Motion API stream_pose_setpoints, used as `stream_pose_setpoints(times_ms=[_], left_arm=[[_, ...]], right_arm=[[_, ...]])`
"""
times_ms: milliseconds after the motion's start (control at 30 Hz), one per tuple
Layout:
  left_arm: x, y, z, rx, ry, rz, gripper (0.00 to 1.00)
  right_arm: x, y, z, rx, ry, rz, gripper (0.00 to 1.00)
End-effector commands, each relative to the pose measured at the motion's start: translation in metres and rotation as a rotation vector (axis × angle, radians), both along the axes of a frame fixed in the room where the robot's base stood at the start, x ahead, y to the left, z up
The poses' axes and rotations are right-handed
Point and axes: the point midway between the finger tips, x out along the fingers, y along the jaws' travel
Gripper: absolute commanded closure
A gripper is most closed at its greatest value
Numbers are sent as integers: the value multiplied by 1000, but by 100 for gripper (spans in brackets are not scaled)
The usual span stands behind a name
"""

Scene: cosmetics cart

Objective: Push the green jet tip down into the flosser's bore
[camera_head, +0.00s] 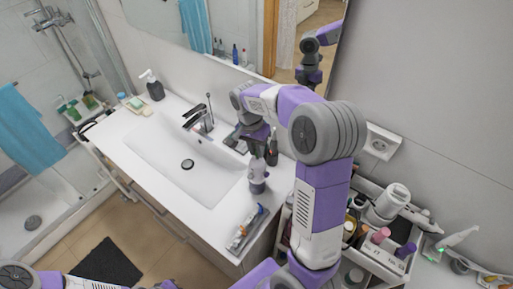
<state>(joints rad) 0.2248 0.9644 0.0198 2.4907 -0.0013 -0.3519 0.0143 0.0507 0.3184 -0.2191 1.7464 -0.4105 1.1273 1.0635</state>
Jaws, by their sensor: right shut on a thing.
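The flosser (257,174), a pale bottle-like body with a darker lower part, stands upright on the white counter beside the sink's right end. My right gripper (258,154) points down directly over its top. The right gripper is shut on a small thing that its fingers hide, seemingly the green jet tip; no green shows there. I cannot tell whether the tip is in the bore or just above it. My left gripper is not in view.
A dark bottle (272,150) stands close behind the flosser. A tray (245,230) with small items lies at the counter's front right. The faucet (199,118) is at the sink's back. A crowded cart (392,262) stands to the right.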

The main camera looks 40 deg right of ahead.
Motion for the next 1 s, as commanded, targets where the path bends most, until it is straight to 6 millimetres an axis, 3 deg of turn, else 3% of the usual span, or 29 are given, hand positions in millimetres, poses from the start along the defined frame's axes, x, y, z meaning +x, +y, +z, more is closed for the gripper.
stream_pose_setpoints(times_ms=[733, 767, 800, 933, 1000], left_arm=[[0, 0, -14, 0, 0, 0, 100], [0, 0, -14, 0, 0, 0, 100], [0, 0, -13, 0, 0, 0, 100], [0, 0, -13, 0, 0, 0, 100], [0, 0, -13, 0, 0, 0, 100]], right_arm=[[0, 0, -20, 0, 1, 0, 100], [0, 0, -19, 0, 1, 0, 78], [0, 0, -19, 0, 1, 0, 72], [0, 0, -19, 0, 1, 0, 52], [0, 0, -19, 0, 2, 0, 52]])
